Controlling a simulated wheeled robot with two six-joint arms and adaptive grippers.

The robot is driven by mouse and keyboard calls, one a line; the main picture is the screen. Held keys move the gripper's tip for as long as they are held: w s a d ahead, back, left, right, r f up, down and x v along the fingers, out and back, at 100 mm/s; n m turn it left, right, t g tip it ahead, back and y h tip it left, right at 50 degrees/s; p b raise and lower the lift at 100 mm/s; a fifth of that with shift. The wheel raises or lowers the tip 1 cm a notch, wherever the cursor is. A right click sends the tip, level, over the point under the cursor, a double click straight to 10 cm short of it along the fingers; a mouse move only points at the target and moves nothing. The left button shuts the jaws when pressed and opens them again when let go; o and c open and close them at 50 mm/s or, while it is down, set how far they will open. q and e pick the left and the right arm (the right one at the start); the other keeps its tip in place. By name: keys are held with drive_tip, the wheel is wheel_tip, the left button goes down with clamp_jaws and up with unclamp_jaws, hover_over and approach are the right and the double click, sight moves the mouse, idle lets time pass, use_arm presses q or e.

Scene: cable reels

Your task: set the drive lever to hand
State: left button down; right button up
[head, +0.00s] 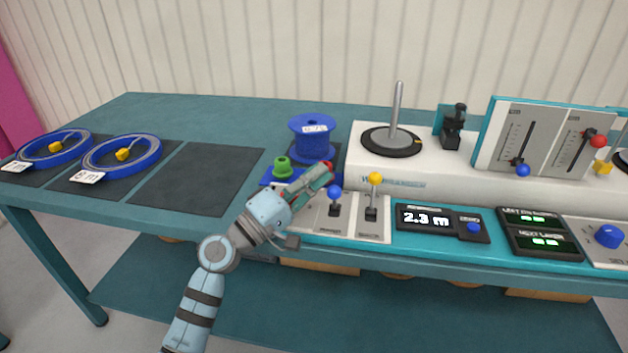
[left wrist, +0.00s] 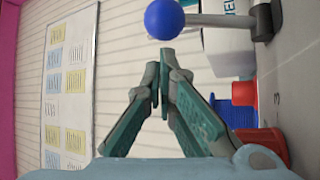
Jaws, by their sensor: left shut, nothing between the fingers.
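Two small levers stand on light panels at the table's front: a blue-ball lever (head: 335,191) and, to its right, a yellow-ball lever (head: 375,179). The panel labels are too small to read, so I cannot tell which is the drive lever. My left gripper (head: 328,168) is shut and empty, its tips just above and left of the blue ball. In the left wrist view a blue ball (left wrist: 165,18) shows just past the closed fingertips (left wrist: 164,55); touching cannot be told. My right gripper is not in view.
A blue spool (head: 313,140) and a green knob (head: 282,167) stand behind my left gripper. A white machine with an upright spindle (head: 397,105) and slider panels (head: 543,137) fills the right. A 2.3 m display (head: 427,218) sits right of the levers. The dark mat (head: 197,178) is empty.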

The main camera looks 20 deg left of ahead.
use_arm(q)
drive_tip(key=shift+s+a+f, duration=0.1)
drive_tip(key=shift+a, duration=0.05)
drive_tip(key=v, duration=1.1)
drive_tip(key=shift+s, duration=0.35)
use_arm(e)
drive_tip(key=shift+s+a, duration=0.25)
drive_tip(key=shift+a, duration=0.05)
use_arm(q)
drive_tip(key=shift+a+f, duration=0.1)
